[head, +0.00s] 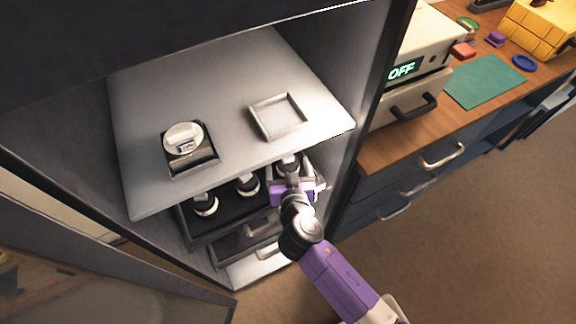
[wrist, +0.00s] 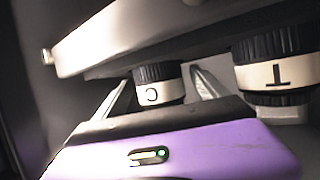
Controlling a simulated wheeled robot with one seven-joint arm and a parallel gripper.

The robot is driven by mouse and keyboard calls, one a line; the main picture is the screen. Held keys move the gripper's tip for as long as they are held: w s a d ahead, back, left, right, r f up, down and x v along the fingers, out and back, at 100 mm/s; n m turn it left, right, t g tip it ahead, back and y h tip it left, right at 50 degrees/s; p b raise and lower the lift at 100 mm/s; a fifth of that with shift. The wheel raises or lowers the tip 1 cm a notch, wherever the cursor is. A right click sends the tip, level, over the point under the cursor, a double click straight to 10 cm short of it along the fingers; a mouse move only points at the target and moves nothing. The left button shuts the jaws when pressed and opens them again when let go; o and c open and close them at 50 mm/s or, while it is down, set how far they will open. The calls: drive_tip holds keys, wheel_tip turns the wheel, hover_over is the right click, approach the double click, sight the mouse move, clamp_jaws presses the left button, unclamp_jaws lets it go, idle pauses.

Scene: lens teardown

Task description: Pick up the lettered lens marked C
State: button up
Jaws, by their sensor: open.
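The lens marked C (wrist: 158,85) is black with a white band and shows between my gripper's two fingers in the wrist view. My gripper (wrist: 162,84) is open, with a finger on each side of the lens and gaps still visible. In the head view my gripper (head: 290,180) is at the right end of the open drawer, by the rightmost lens (head: 288,163), whose letter is unreadable there. A larger lens marked T (wrist: 275,65) stands to the right in the wrist view, its letter upside down.
The open black drawer (head: 224,220) also holds two lenses (head: 205,205) (head: 247,185). The shelf (head: 235,80) above overhangs it, carrying a square tray (head: 279,117) and a dark stand with a white round piece (head: 183,138). The cabinet's right wall is close to my gripper.

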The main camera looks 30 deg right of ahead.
drive_tip(key=shift+c, duration=0.2)
drive_tip(key=c, duration=1.4)
drive_tip(key=shift+r, duration=0.1)
